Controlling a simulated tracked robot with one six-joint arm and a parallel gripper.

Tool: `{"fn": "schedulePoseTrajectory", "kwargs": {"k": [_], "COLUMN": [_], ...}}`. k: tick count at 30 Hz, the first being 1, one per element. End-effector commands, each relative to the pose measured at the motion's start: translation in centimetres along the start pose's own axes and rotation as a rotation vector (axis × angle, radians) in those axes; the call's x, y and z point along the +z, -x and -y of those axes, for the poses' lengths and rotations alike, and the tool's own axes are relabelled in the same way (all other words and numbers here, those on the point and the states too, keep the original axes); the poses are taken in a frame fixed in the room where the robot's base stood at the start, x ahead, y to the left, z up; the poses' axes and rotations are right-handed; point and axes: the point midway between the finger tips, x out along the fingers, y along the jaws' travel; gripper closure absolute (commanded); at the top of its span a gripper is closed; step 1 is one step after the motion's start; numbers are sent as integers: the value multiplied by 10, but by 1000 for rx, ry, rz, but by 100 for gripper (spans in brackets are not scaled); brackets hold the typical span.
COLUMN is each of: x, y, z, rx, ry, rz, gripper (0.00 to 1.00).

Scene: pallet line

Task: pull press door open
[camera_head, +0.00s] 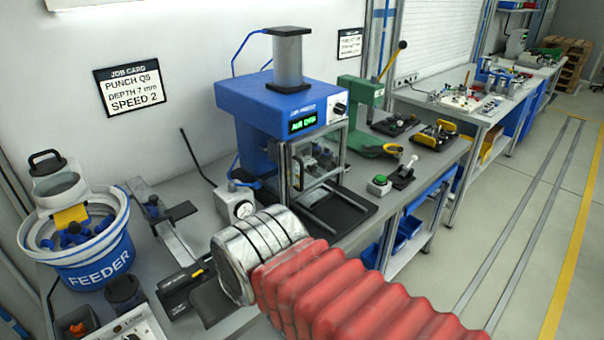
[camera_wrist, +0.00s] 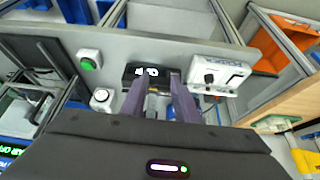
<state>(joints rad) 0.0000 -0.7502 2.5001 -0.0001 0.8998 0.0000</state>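The blue press (camera_head: 290,108) stands on the bench in the middle of the head view, with a green lit display. Its clear, metal-framed door (camera_head: 318,165) is on the front, below the display. I cannot tell whether the door is fully shut. In the wrist view, part of the press frame (camera_wrist: 42,98) shows at the left edge. My gripper (camera_wrist: 158,78) has two dark purple fingers that stand apart, with nothing clearly held between them. They are to the right of the press frame and apart from it.
A blue feeder bowl (camera_head: 85,245) is at the left. A green button box (camera_head: 379,184) and green hand press (camera_head: 360,112) stand to the right. A black labelled box (camera_wrist: 148,72) lies beyond my fingertips.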

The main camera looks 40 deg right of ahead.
Motion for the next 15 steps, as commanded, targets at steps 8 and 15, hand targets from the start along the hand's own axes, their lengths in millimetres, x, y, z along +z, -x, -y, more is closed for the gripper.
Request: {"fn": "schedulePoseTrajectory", "kwargs": {"k": [8, 15], "x": [-24, -76], "y": [-13, -38], "z": [-24, -97], "rx": [65, 218], "ry": [-34, -89], "rz": [-59, -213], "gripper": [72, 72]}}
